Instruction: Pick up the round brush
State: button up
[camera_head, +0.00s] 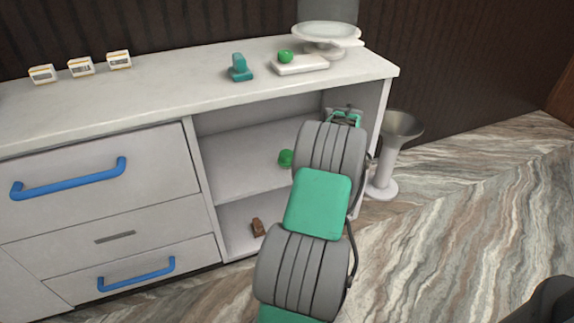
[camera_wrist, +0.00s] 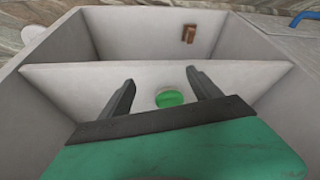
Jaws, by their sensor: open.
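What looks like the round brush, a green round thing with a pale rim, sits on the middle shelf of the open cabinet. In the head view it (camera_head: 285,158) is partly beside my arm. In the head view my gripper (camera_head: 345,115) is near the cabinet's upper right, mostly hidden by my arm. A gap seems to remain between the fingers and the green thing.
A brown object (camera_head: 257,228) lies on the lower shelf. The cabinet walls and shelf (camera_wrist: 80,85) surround my gripper closely. On the counter (camera_head: 150,95) are a teal object (camera_head: 239,68), a green round thing (camera_head: 285,56) on a white block, and a white dish (camera_head: 325,31). A grey pedestal (camera_head: 385,175) stands right.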

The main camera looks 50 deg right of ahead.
aim_at(287, 153)
jog(key=w, duration=0.3)
jog(key=w+d+b, duration=0.1)
jog(key=w, duration=0.2)
jog(key=shift+d, duration=0.2)
jog(key=w, duration=0.1)
jog(key=w+d+b, duration=0.1)
jog(key=w, duration=0.1)
jog(key=w+f+b, duration=0.1)
jog(key=w, duration=0.1)
jog(key=shift+d+f, duration=0.1)
jog(key=shift+d, duration=0.1)
jog(key=c, duration=1.5)
